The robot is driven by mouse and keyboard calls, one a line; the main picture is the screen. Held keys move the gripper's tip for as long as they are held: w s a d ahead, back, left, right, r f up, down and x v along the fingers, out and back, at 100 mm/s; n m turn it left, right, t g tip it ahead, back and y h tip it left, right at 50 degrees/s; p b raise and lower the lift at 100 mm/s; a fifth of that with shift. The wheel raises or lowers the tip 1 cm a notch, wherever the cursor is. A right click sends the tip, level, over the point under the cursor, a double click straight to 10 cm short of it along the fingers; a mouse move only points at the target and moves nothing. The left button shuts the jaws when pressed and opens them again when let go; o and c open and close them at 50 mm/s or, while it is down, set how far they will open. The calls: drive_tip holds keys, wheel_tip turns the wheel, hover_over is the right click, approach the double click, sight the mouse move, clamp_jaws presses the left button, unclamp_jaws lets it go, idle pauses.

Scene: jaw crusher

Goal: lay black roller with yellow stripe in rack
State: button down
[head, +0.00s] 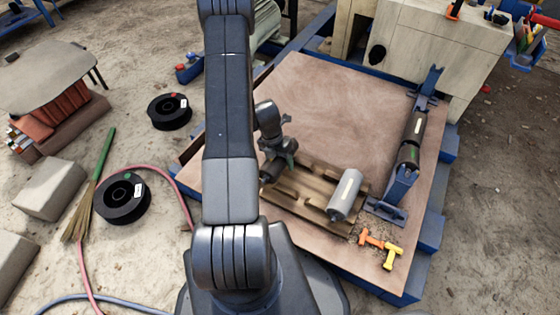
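A wooden rack (318,212) with slots lies on the brown board. A silver-grey roller (346,192) with a pale stripe rests at its right end. My gripper (284,161) is over the rack's left end, partly hidden by its own wrist. A dark roller (269,171) shows right beside the fingers, at the rack's left end. I cannot tell whether the fingers hold it, and no stripe shows on it. A blue bracket (402,187) on the right holds a dark roller with a pale yellowish stripe (416,125) and another with a green mark (409,155).
An orange (371,238) and a yellow (391,256) T-shaped piece lie in front of the rack. The back of the brown board (335,95) is clear. The pale crusher body (440,45) stands behind. Black spools (121,199) and a broom (92,190) lie left.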

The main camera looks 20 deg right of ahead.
drive_tip(key=shift+b+x, duration=0.55)
drive_tip(key=shift+x, duration=0.4)
drive_tip(key=shift+c, duration=1.3)
unclamp_jaws()
drive_tip(key=shift+w+a+f, duration=0.1)
drive_tip(key=shift+w+a, duration=0.05)
drive_tip(key=shift+w, duration=0.05)
drive_tip(key=p+v, duration=0.4)
drive_tip(key=v, duration=1)
drive_tip(key=shift+p, duration=0.3)
drive_tip(key=b+x, duration=0.4)
drive_tip(key=x, duration=1)
drive_tip(key=shift+f+b, duration=0.15)
drive_tip(key=shift+b, duration=0.25)
drive_tip(key=shift+r, duration=0.4)
